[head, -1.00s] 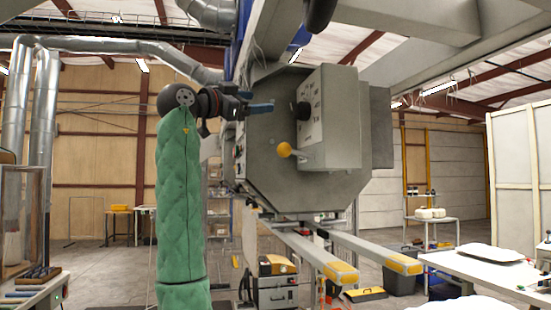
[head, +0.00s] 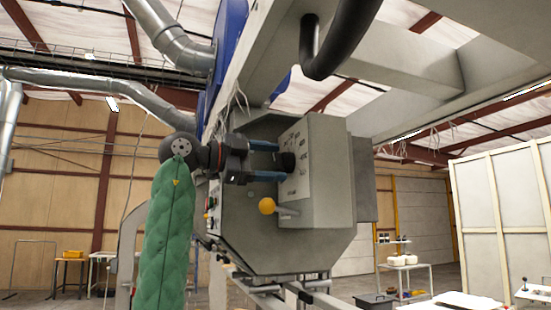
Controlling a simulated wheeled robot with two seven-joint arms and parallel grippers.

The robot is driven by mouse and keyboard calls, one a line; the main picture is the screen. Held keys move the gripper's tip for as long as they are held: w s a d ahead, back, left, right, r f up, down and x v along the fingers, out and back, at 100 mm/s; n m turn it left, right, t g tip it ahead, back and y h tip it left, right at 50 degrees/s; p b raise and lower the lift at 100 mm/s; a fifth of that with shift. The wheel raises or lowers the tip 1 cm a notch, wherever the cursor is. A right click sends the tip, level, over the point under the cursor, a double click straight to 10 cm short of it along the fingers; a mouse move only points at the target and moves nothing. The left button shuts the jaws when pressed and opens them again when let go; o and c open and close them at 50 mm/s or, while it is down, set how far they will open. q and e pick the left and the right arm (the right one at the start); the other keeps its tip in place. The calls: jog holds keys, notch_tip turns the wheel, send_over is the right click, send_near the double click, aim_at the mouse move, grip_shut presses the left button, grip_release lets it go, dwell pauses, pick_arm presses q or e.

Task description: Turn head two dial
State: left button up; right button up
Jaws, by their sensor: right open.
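The black dial (head: 288,162) sticks out from the light grey control panel (head: 318,165) on the side of the grey machine head. My right gripper (head: 279,161), with blue fingers on a dark wrist, points at the panel from the left. It is open, one finger above and one below the dial. The fingertips are close to the dial; I cannot tell whether they touch it. My left gripper is not in view.
A thick black hose (head: 340,42) hangs above the panel. A pale partition (head: 500,215) stands at the right.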

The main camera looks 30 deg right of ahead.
jog(key=shift+s+d+r, duration=0.1)
jog(key=shift+s+d, duration=0.2)
jog(key=shift+d, duration=0.3)
jog(key=shift+w, duration=0.1)
jog(key=c, duration=1)
